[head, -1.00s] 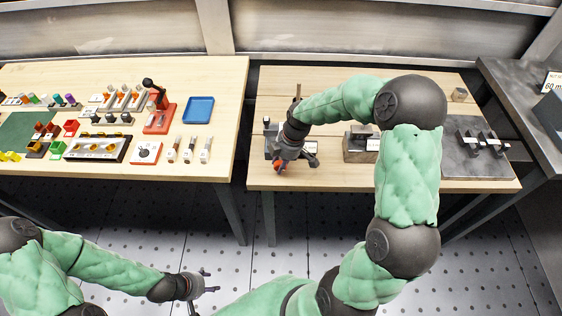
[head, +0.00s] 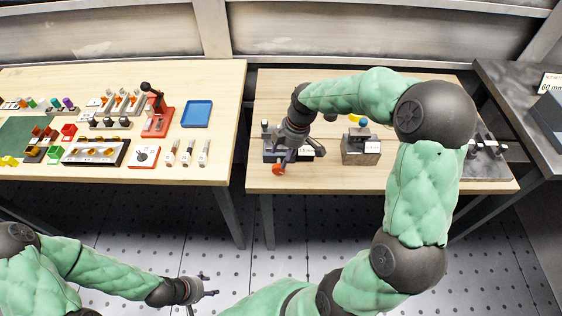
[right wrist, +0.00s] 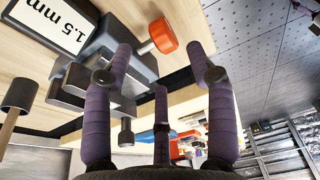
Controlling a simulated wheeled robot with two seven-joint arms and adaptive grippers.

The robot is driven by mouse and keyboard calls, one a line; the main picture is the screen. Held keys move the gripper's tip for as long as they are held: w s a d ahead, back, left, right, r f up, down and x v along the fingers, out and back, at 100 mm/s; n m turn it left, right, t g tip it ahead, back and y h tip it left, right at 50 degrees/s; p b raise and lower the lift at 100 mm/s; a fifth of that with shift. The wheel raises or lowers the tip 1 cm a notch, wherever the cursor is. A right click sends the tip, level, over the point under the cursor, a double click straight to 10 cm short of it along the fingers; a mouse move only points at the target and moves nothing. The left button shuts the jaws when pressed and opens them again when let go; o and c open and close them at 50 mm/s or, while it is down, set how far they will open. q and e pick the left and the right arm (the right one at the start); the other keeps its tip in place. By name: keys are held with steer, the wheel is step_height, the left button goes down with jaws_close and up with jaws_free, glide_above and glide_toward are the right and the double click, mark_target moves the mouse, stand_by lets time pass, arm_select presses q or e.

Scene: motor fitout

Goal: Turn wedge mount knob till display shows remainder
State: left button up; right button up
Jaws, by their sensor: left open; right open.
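The wedge mount (head: 270,150) is a dark metal block near the front left of the right-hand table, with an orange-red knob (head: 278,169) at its front. In the right wrist view the knob (right wrist: 163,36) sits on a short pale shaft, and a white display plate (right wrist: 55,24) reads "1.5 mm". My right gripper (right wrist: 160,62) is open, its purple-grey fingers spread close to the knob with nothing between them. In the head view it is over the mount, partly hidden by its wrist. My left gripper (head: 207,286) is open and empty above the floor at lower left.
A second block fixture (head: 360,150) with a white label and a blue-yellow top stands right of the mount. A grey plate with dark parts (head: 487,160) lies at the table's right. The left table (head: 120,176) holds a blue tray (head: 197,114), a red press and several small parts.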

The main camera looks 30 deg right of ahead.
steer(key=v, duration=0.5)
stand_by(1.8)
